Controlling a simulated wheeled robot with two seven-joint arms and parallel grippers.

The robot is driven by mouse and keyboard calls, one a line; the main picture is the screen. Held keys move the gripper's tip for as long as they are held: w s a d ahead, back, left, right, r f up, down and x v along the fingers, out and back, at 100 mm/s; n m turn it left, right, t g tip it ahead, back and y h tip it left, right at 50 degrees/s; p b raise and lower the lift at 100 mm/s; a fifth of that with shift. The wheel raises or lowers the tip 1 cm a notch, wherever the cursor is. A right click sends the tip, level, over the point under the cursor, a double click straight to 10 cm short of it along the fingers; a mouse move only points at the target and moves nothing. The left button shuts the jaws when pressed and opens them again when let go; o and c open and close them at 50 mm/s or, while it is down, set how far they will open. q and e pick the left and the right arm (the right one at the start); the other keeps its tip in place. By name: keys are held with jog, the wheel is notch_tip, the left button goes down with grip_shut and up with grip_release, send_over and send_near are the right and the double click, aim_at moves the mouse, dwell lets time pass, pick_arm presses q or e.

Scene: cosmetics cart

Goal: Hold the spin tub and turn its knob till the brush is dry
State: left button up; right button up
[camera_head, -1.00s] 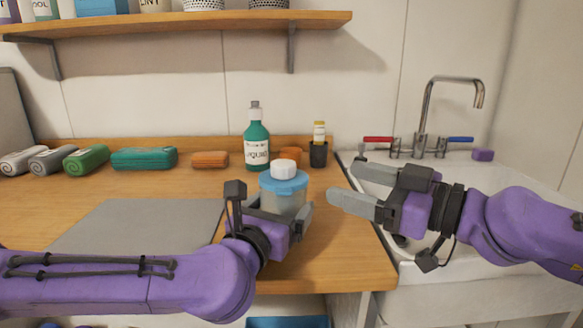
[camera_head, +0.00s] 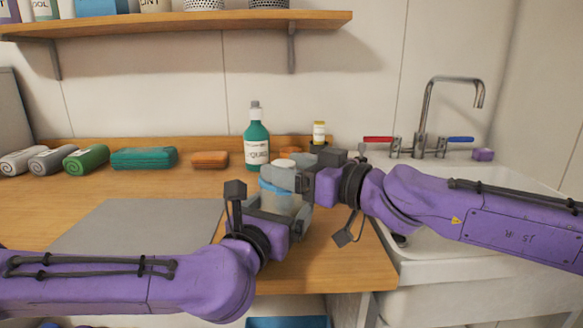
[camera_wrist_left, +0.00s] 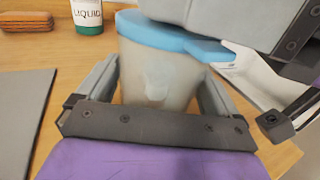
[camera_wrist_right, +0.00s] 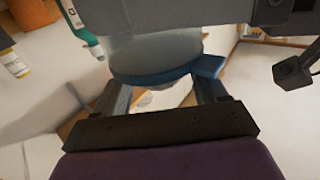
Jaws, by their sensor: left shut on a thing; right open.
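The spin tub (camera_head: 278,203) is a translucent cup with a blue lid (camera_wrist_left: 170,35); it stands upright on the wooden counter. My left gripper (camera_head: 283,216) is shut on the tub's body, one finger on each side. A white knob (camera_head: 283,163) tops the lid. My right gripper (camera_head: 292,175) is open at the lid's height, its fingers reaching toward the knob from the right. In the right wrist view, the lid (camera_wrist_right: 155,77) lies between and beyond its fingers; contact with the knob cannot be told. A faint pale shape shows inside the tub; the brush is not clearly visible.
A grey mat (camera_head: 140,225) lies left. Rolled towels (camera_head: 85,160) line the back. The sink (camera_head: 430,270) is at right.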

jog(key=c, duration=1.1)
jog(key=shift+o, duration=0.2)
jog(key=shift+t, duration=0.3)
jog(key=m+t+h, duration=0.2)
jog(key=h, duration=0.1)
jog(key=m+t+h, duration=0.1)
jog(key=shift+s+a+m+t+h, duration=0.3)
jog(key=shift+m, duration=0.1)
jog(key=shift+a+m+t+h, duration=0.1)
jog(key=shift+m+t+h, duration=0.5)
jog(key=shift+m+h, duration=0.5)
jog(key=shift+h, duration=0.4)
